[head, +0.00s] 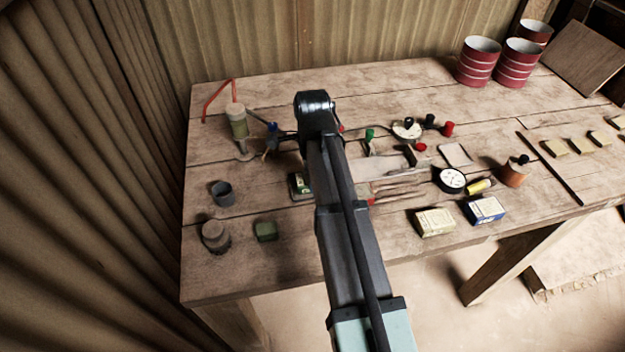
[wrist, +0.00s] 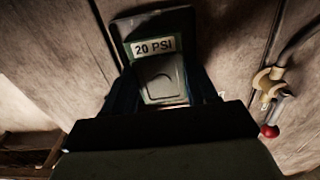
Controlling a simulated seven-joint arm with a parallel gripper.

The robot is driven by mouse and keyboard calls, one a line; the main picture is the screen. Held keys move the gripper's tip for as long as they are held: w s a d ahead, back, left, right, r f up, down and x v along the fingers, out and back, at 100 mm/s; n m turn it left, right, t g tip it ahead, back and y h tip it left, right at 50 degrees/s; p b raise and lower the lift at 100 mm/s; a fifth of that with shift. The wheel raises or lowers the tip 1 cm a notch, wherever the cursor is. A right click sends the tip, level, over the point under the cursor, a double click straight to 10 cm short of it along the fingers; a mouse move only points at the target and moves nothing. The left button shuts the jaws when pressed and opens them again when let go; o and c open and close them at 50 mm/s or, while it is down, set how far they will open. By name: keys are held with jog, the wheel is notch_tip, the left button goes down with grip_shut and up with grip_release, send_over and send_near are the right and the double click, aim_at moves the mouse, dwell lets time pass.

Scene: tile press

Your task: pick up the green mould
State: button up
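A small green piece with a pale label (head: 303,184) sits on a dark base, left of my arm in the head view. In the wrist view, a green-edged block labelled "20 PSI" (wrist: 153,47) lies ahead of my gripper (wrist: 160,78); it looks like the same piece. My two dark fingers are apart, one along each side of this block. Whether they touch it I cannot tell. In the head view my arm hides the fingers. A plain dull-green block (head: 265,231) lies apart, nearer the table's left front.
Grey cups and a stopper (head: 215,236) stand at the left. Gauges (head: 452,180), valves and tools crowd the table right of my arm. Two small boxes (head: 435,222) lie near the front edge. Red cans (head: 478,62) stand at the back right. A red-tipped fitting (wrist: 269,130) is right of my gripper.

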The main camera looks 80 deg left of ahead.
jog(key=c, duration=0.7)
jog(key=shift+c, duration=0.2)
jog(key=shift+r, duration=0.1)
notch_tip(320, 180, up, 9)
jog(key=w+a+f, duration=0.2)
jog(key=w, duration=1.1)
jog(key=shift+w+f, duration=0.15)
jog(key=shift+w, duration=0.15)
